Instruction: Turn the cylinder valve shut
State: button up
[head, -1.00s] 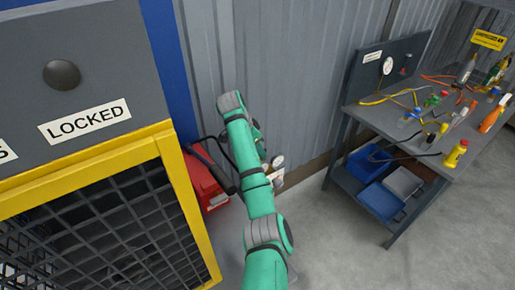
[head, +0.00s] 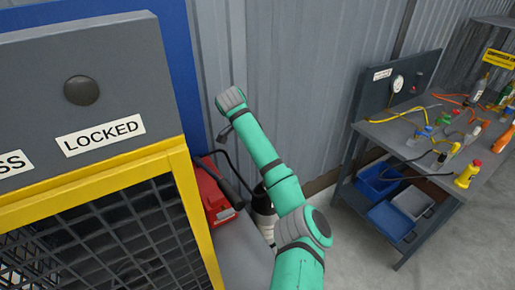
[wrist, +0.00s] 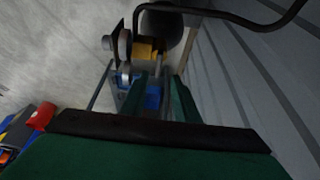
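In the wrist view a yellow valve block (wrist: 148,48) with round grey gauge-like parts (wrist: 125,42) sits beside a dark rounded cylinder (wrist: 165,28). My gripper (wrist: 160,90) has two green fingers standing apart just below the valve block in the picture. A thin grey bar shows between them; I cannot tell whether they touch it. In the head view a dark cylinder with a pale lower part (head: 264,212) stands against the wall, partly behind my arm. The valve itself is hidden there, and my fingers are not clearly visible.
A red box (head: 215,195) stands left of the cylinder, beside a yellow-framed mesh cage (head: 180,200) marked LOCKED. A black hose (wrist: 250,25) curves across the wrist view. A cluttered workbench (head: 400,150) with bins (head: 390,220) below stands at right. A corrugated wall is behind.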

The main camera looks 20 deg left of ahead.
jog(key=shift+v, duration=1.75)
jog(key=shift+d, duration=0.1)
